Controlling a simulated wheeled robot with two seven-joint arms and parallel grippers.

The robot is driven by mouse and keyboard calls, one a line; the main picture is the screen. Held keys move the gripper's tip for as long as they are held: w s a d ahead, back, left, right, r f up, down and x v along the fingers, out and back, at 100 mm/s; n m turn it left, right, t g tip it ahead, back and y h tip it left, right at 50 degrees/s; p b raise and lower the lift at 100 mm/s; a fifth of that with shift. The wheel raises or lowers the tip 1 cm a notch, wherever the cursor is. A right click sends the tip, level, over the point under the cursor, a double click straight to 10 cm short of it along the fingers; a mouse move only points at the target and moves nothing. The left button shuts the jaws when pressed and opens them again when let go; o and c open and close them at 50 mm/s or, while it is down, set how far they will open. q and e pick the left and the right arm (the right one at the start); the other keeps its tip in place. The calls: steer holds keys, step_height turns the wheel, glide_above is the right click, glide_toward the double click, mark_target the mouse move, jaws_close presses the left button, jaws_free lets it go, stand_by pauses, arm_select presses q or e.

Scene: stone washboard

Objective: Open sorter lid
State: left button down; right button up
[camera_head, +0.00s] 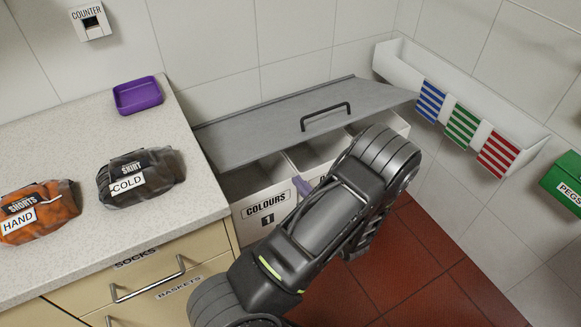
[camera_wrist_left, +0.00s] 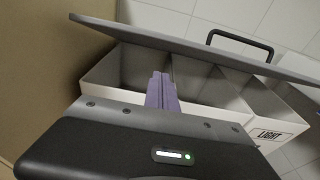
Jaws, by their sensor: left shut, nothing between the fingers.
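The grey sorter lid (camera_head: 285,120) with its dark bar handle (camera_head: 326,116) is tilted up over the white sorter (camera_head: 268,213), leaving a gap at the front that shows its compartments. In the left wrist view the lid (camera_wrist_left: 190,45) slants above the open bins, and the handle (camera_wrist_left: 240,42) stands on its top. My left gripper's purple fingers (camera_head: 301,186) are at the sorter's front, below the lid's front edge and mostly hidden by my arm. In the left wrist view the shut fingers (camera_wrist_left: 162,92) point toward the bins with nothing between them. My right gripper is not in view.
The counter (camera_head: 60,130) at left holds a purple tray (camera_head: 137,95), a dark shirt bundle (camera_head: 158,168) and an orange shorts bundle (camera_head: 55,208). Drawers (camera_head: 150,265) are below. A white wall rack (camera_head: 440,75) with striped cloths and a green pegs box (camera_head: 565,180) are at right.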

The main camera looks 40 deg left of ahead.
arm_select(q)
steer(key=w+a+r+p, duration=0.2)
steer(key=w+a+p, duration=0.1)
steer(key=a, duration=0.7)
steer(key=shift+a+r, duration=0.2)
steer(key=shift+a, duration=0.15)
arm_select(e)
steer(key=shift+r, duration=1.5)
arm_select(q)
steer(key=shift+w, duration=0.1)
steer(key=shift+r, duration=0.1)
